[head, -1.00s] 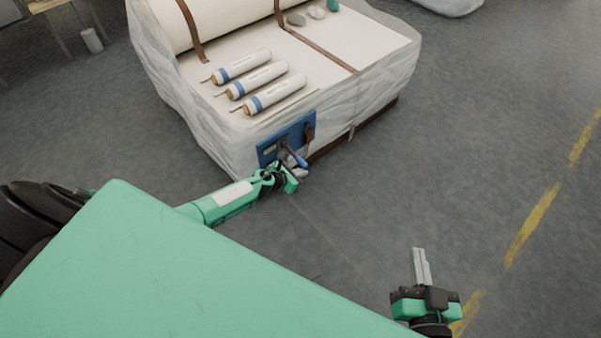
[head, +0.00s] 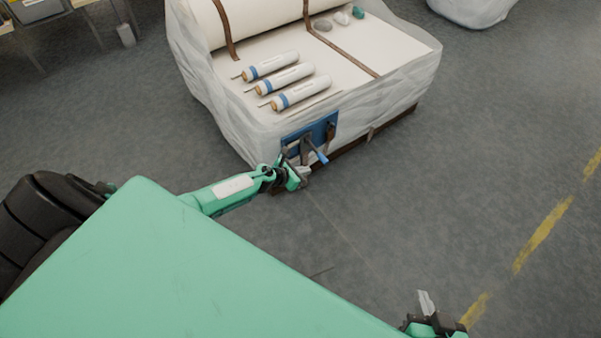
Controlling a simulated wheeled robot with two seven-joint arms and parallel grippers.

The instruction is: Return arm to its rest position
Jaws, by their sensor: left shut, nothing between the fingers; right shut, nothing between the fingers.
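My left gripper (head: 302,176) is shut and empty at the end of the green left arm. It is close in front of the blue panel (head: 318,130) on the near side of the wrapped bale, just below a tool with a blue handle (head: 316,153). I cannot tell whether it touches the tool. My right gripper (head: 426,302) is at the bottom edge right of centre, over bare floor. Its pale fingers are together and hold nothing; the rest of that arm is cut off by the frame.
The floor (head: 440,190) at right is clear, with a yellow dashed line (head: 543,235).

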